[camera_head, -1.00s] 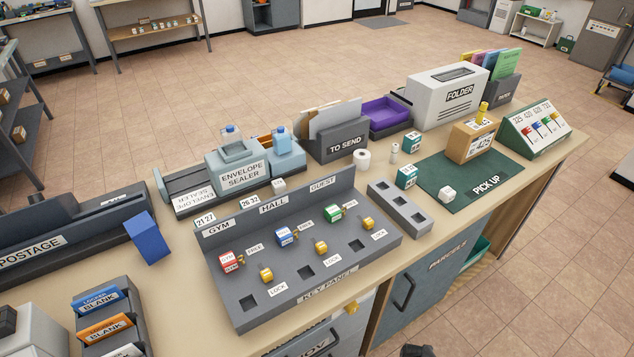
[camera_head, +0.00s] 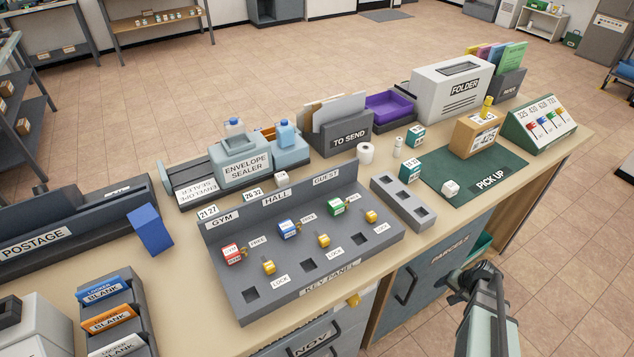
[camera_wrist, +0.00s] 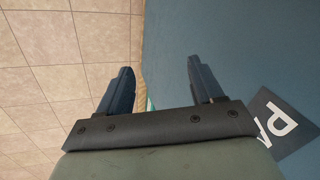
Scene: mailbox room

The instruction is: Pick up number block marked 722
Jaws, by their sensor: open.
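Several small cubes are on the counter; I cannot read 722 on any of them. A teal-and-white number block (camera_head: 411,171) stands at the left edge of the green pick-up mat (camera_head: 505,166). A similar teal-and-white block (camera_head: 415,137) stands farther back. A white cube (camera_head: 450,187) sits on the mat's front part, and another small white cube (camera_head: 281,181) sits behind the key panel. My gripper (camera_wrist: 160,68) is open and empty, beside the blue cabinet front with the PARCELS label. In the head view my arm is at the lower right, below the counter's edge.
The key panel (camera_head: 240,294) and a grey tray with square slots (camera_head: 402,203) stand left of the mat. A white roll (camera_head: 365,153) stands near the blocks.

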